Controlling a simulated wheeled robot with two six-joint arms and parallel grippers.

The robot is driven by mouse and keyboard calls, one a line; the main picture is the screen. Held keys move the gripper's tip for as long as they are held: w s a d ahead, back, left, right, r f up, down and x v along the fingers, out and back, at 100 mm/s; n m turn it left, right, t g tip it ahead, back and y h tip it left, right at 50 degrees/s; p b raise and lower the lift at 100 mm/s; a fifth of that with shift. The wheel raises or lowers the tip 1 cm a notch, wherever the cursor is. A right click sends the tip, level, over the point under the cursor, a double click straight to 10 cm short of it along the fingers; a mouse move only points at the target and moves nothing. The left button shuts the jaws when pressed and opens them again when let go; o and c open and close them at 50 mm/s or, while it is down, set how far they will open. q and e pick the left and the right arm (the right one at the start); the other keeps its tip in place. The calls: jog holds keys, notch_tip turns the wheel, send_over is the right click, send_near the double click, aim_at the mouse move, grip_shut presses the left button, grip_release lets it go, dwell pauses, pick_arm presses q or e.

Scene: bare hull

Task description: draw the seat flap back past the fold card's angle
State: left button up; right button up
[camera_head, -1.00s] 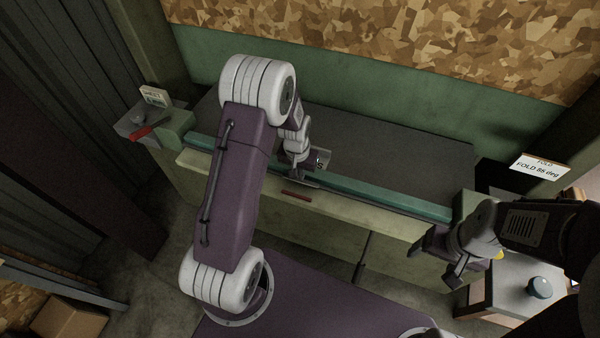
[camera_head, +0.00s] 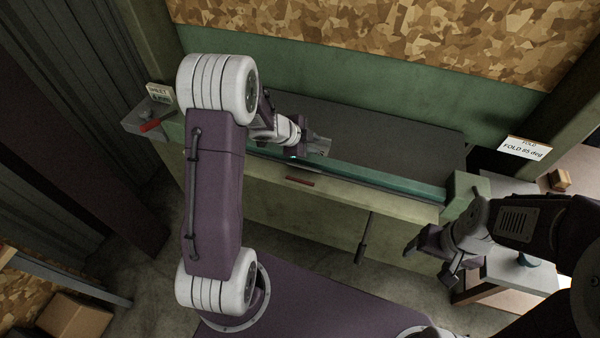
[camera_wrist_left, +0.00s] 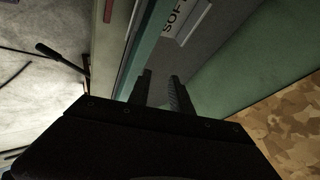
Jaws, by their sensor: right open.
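The fold card (camera_head: 524,147), reading "FOLD 85 deg", stands at the right. A long bench holds a dark grey panel (camera_head: 390,140) behind a teal bar (camera_head: 400,188); a pale green front panel (camera_head: 340,199) hangs below. Which part is the seat flap I cannot tell for certain. My left gripper (camera_head: 318,147) is over the bar and the panel's front edge. In the left wrist view its fingers (camera_wrist_left: 160,88) are apart with nothing visible between them, near a label (camera_wrist_left: 185,18) reading "SOFT". My right gripper (camera_head: 428,262) is open and empty in front of the bench's right end.
A dark-handled lever (camera_head: 361,249) hangs at the bench front. A side box with a red piece (camera_head: 150,126) and a small sign (camera_head: 160,93) is at the left end. A grey-topped stand (camera_head: 510,272) is at the right. A green wall (camera_head: 350,75) rises behind.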

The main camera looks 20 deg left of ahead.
pick_arm(q)
jog(key=s+a+f+m+g+b, duration=0.1)
jog(key=s+a+f+m+b, duration=0.2)
jog(key=s+a+f+b, duration=0.3)
jog(key=x, duration=0.2)
jog(key=b+x, duration=0.1)
jog(key=x, duration=0.5)
jog(key=shift+w+a, duration=0.25)
jog(key=shift+w, duration=0.15)
pick_arm(e)
notch_tip(320, 180, down, 9)
pick_arm(q)
jog(key=shift+r, duration=0.1)
grip_shut()
pick_arm(e)
jog(key=shift+f, duration=0.1)
